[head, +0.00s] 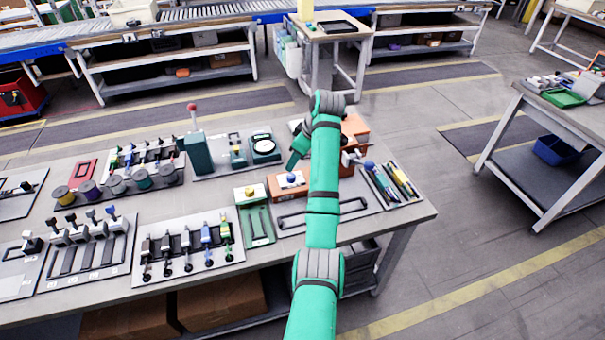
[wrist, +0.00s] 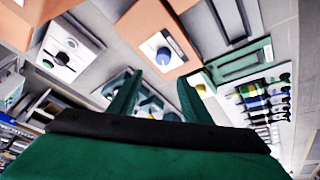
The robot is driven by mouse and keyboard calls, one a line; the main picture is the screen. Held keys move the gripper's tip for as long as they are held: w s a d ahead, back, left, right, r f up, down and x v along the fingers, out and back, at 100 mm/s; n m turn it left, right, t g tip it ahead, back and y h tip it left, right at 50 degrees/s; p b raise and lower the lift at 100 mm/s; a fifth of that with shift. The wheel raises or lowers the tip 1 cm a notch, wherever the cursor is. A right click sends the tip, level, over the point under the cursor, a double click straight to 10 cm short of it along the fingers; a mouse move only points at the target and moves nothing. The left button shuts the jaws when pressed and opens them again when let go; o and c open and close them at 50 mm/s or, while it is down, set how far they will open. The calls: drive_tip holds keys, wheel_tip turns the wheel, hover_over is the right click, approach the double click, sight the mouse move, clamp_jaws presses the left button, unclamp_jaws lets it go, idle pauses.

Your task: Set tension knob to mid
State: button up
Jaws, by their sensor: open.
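A blue round knob (head: 291,178) sits on a white plate on top of a small orange box (head: 280,188) near the right part of the bench. In the wrist view the blue knob (wrist: 163,55) shows a pointer mark, but its scale is too small to read. My gripper (head: 295,163) is just above and behind this box, partly hidden by my arm. In the wrist view my gripper (wrist: 155,88) has its two green fingers apart with nothing between them. The knob appears beyond the fingertips, not touched.
A larger orange housing (head: 355,127) stands behind my arm. A green box with a yellow knob (head: 249,190) is left of the small orange box. A black bar handle (head: 352,206) lies in front. A dial gauge (head: 264,146) and a dark green press (head: 197,152) stand behind left.

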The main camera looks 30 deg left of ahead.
sight(292, 176)
drive_tip(key=shift+n+g, duration=0.3)
drive_tip(key=shift+n, duration=0.2)
drive_tip(key=x, duration=0.2)
drive_tip(key=d+x, duration=0.1)
drive_tip(key=x, duration=0.5)
drive_tip(key=shift+w+d+f, duration=0.1)
drive_tip(key=shift+d+f, duration=0.2)
drive_tip(key=shift+f, duration=0.1)
drive_tip(key=shift+c, duration=0.2)
drive_tip(key=c, duration=1)
